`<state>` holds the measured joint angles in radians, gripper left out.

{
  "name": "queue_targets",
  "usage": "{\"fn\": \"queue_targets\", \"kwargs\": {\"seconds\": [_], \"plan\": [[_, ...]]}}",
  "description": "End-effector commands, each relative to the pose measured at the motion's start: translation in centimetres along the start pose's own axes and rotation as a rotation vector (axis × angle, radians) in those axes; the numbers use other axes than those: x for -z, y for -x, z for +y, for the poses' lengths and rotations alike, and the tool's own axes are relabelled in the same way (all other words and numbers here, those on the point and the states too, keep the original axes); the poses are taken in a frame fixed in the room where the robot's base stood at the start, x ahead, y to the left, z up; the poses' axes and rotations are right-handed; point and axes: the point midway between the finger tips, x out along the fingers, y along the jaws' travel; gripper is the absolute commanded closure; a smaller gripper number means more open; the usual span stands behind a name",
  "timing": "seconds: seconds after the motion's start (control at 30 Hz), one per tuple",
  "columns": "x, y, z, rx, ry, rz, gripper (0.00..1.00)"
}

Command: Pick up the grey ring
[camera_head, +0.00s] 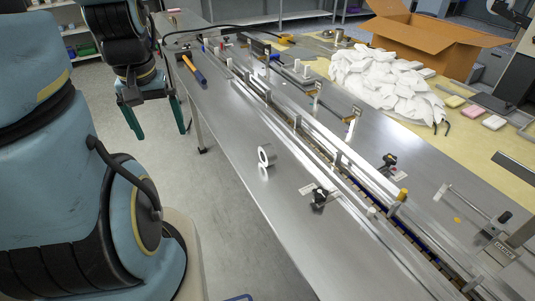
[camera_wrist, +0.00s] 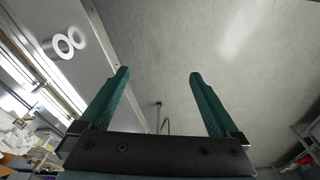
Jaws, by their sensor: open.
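The grey ring (camera_head: 265,155) stands on its edge on the steel table of the wrapper, near the table's left edge. Its hole faces left in the head view. In the wrist view the ring (camera_wrist: 63,45) is at the upper left, with its reflection beside it on the steel. My gripper (camera_head: 160,125) hangs beyond the table's left edge, over the floor, to the upper left of the ring and apart from it. Its two green fingers are spread and empty; they also show in the wrist view (camera_wrist: 159,74).
The steel table (camera_head: 235,140) carries long rails (camera_head: 300,130) to the right of the ring. A black clamp knob (camera_head: 320,197) stands close by. A hammer with a blue and orange handle (camera_head: 194,70) lies farther back. White packets (camera_head: 385,82) and a cardboard box (camera_head: 425,40) are beyond.

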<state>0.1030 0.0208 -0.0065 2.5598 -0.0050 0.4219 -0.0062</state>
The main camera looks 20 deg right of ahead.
Motion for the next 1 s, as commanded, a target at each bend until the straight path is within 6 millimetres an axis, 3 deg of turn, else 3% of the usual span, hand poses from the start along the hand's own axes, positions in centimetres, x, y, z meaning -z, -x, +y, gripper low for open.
{"fn": "queue_targets", "kwargs": {"seconds": [0.17, 0.37, 0.5, 0.6, 0.77, 1.0], "plan": [[1.3, -1.1, 2.7, -0.003, 0.017, -0.008, 0.25], [3.7, -3.2, 12.1, 0.006, 0.108, -0.028, 0.28], [3.7, -3.9, 18.9, 0.023, 0.188, -0.03, 0.28], [3.2, -4.1, 22.6, 0.033, 0.235, -0.025, 0.28], [2.6, -4.1, 25.3, 0.041, 0.279, -0.019, 0.28], [2.4, -7.2, 25.2, 0.046, 0.289, -0.022, 0.28]]}}
